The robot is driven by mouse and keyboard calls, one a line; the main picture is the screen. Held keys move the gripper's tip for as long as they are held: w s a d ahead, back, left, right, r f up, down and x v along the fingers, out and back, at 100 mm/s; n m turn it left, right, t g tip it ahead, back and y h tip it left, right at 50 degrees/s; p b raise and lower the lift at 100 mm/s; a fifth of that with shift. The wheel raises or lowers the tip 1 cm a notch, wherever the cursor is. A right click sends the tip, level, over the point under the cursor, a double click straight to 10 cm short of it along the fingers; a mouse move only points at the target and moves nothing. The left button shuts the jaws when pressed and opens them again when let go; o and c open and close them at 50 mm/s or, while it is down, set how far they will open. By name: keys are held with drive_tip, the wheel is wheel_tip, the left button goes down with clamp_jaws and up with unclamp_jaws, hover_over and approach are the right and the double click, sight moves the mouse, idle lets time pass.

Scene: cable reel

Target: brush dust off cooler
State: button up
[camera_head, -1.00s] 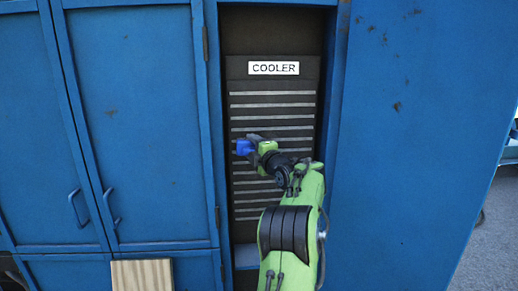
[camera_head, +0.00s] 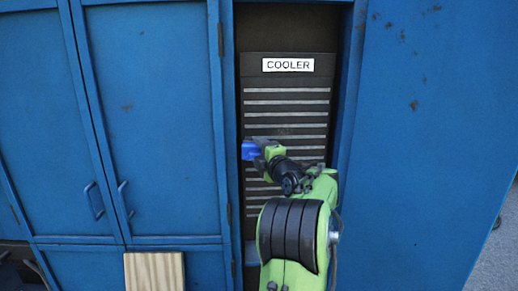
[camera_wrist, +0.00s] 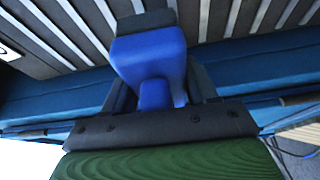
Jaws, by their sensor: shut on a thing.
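The cooler (camera_head: 286,90) is a dark panel with light horizontal slats and a white COOLER label, set in a recess of a blue cabinet. It also shows at the top of the wrist view (camera_wrist: 225,22). My gripper (camera_head: 262,150) is in front of the slats at their left side. It is shut on a blue block-like tool, likely the brush (camera_wrist: 150,55), which has a dark strip at its far end. The brush is close to the slats; I cannot tell whether it touches them. My arm hides the lower right slats. No dust can be made out clearly.
Blue cabinet doors (camera_head: 155,120) with handles stand shut on the left. A plain blue panel (camera_head: 430,130) with dark specks is on the right. A pale wooden board (camera_head: 154,271) is at the bottom. The recess edges flank the cooler.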

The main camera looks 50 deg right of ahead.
drive_tip(key=shift+s+a, duration=0.15)
drive_tip(key=shift+s+a, duration=1)
drive_tip(key=shift+a, duration=0.15)
wheel_tip(320, 180, down, 9)
drive_tip(key=m+t+h, duration=0.2)
drive_tip(key=m+h, duration=0.1)
drive_tip(key=m, duration=0.7)
drive_tip(key=shift+w+d+p, duration=1.6)
drive_tip(key=shift+w+d, duration=0.75)
drive_tip(key=shift+d, duration=0.1)
